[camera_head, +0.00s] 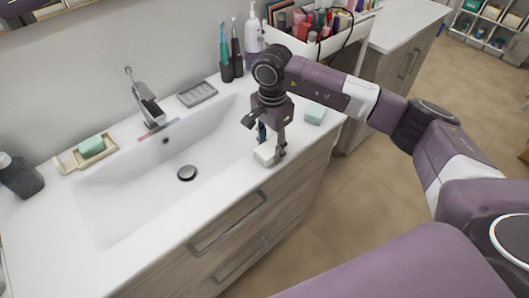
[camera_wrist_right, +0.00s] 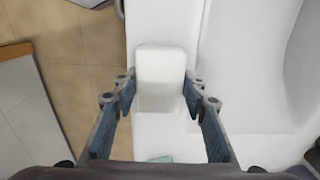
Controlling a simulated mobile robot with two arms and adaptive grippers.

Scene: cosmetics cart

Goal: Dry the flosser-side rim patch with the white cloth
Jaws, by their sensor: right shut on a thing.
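The white cloth (camera_head: 265,153) looks like a folded, rounded block at the sink's front right rim. My right gripper (camera_head: 271,148) points down over the rim and is shut on the cloth. In the right wrist view the cloth (camera_wrist_right: 160,72) sits between the two fingers of the right gripper (camera_wrist_right: 159,92). The white sink (camera_head: 120,205) has a wide rim; I cannot make out a wet patch on it. A white upright device, which looks like the flosser (camera_head: 253,36), stands at the back right. My left gripper is not in view.
A mint block (camera_head: 316,114) lies on the right rim, behind the gripper. Toothbrushes (camera_head: 224,50) and a grey soap dish (camera_head: 197,95) stand at the back. The faucet (camera_head: 146,100), a green soap (camera_head: 91,146) and a dark bottle (camera_head: 20,176) are left. The basin is empty.

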